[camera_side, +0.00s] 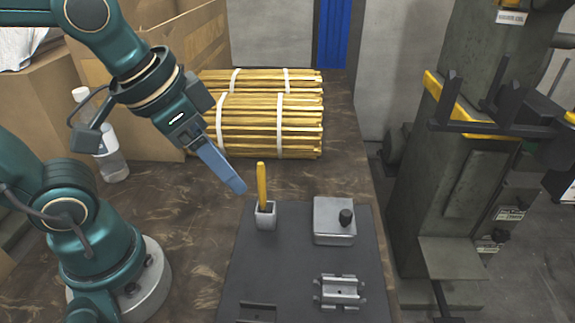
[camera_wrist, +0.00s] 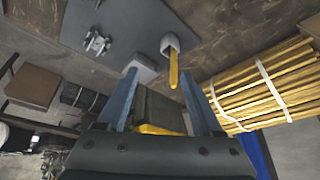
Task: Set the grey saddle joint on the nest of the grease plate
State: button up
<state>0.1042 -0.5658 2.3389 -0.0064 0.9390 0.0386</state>
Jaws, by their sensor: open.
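A dark grey plate (camera_side: 290,262), which I take as the grease plate, lies on the table; it also shows in the wrist view (camera_wrist: 120,22). A light grey metal piece with upright prongs (camera_side: 340,291), probably the saddle joint, is at the plate's near right; it also shows in the wrist view (camera_wrist: 97,42). I cannot tell whether it sits on a nest. A dark channel-shaped part (camera_side: 257,312), possibly a nest, is at the near left, cut by the frame edge. My gripper (camera_side: 238,186) is open and empty, above and left of the plate's far edge; its two blue fingers show apart in the wrist view (camera_wrist: 155,65).
A pale cup (camera_side: 266,218) holds an upright yellow stick (camera_side: 262,182), close to my fingertips. A grey block with a black knob (camera_side: 333,225) stands beside it. Bundled yellow sticks (camera_side: 265,125), a bottle (camera_side: 108,150) and cardboard boxes stand behind. A press (camera_side: 450,170) stands right of the table.

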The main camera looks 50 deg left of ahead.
jog(key=shift+s+a+f+n+t+y, duration=0.15)
jog(key=shift+s+a+f+n, duration=0.15)
jog(key=shift+s+a+n, duration=0.15)
jog(key=shift+s+a+f+n+t+y, duration=0.15)
jog(key=shift+s+a+f+n, duration=0.2)
jog(key=shift+s+a, duration=0.15)
